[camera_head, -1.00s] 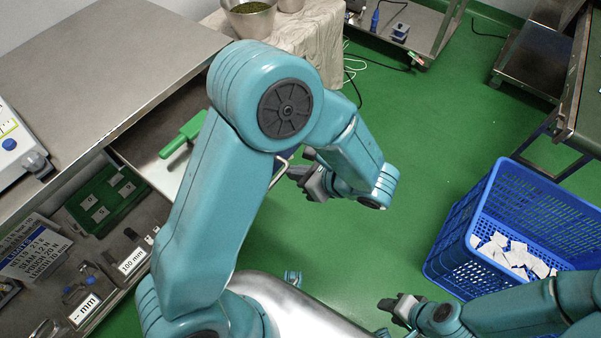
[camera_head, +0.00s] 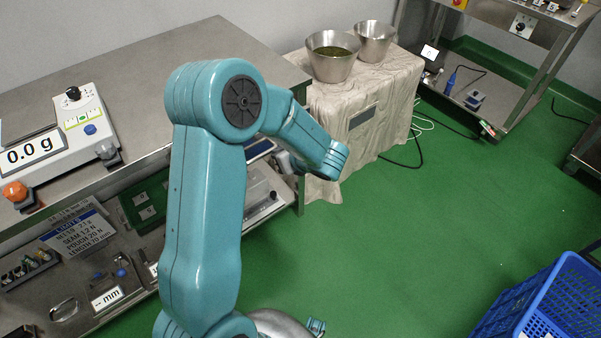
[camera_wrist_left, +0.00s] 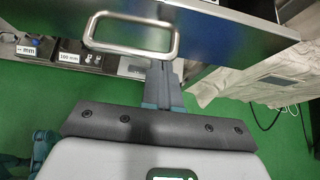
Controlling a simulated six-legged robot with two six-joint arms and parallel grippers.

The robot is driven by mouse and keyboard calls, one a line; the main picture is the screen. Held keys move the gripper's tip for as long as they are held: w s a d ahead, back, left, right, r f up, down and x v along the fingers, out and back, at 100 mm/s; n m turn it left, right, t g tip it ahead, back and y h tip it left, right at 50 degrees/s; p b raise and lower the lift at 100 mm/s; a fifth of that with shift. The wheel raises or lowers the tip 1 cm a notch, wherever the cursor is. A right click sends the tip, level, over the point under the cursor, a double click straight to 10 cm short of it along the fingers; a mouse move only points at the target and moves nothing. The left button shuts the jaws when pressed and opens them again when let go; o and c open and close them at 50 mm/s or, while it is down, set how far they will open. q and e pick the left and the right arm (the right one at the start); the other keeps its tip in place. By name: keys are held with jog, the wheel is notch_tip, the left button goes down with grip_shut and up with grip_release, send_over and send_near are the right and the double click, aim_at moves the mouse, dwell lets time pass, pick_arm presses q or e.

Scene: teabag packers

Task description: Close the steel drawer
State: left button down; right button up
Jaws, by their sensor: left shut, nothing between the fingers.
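The steel drawer (camera_wrist_left: 232,38) shows its front across the top of the left wrist view, with a bent-bar handle (camera_wrist_left: 130,50) on it. In the head view, a strip of the drawer front (camera_head: 260,149) shows below the counter edge, partly behind my left arm. The drawer's inside is hidden there, and I cannot tell how wide any gap is. My left gripper (camera_wrist_left: 163,85) is shut and empty, its fingertips at the handle's lower bar; I cannot tell whether they touch. In the head view my left gripper (camera_head: 287,162) is mostly hidden by my arm. My right gripper is out of view.
The steel counter (camera_head: 130,75) carries a scale (camera_head: 60,145). A lower shelf holds a green tray (camera_head: 145,205) and labelled tools. A cloth-covered stand (camera_head: 375,110) with two steel bowls is to the right. A blue crate (camera_head: 550,295) stands at lower right; green floor between is clear.

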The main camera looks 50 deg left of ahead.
pick_arm(q)
jog(key=a, duration=0.7)
jog(key=shift+w+a, duration=0.3)
jog(key=shift+a, duration=0.05)
jog(key=shift+a+r, duration=0.15)
jog(key=shift+a, duration=0.05)
jog(key=shift+a+r, duration=0.1)
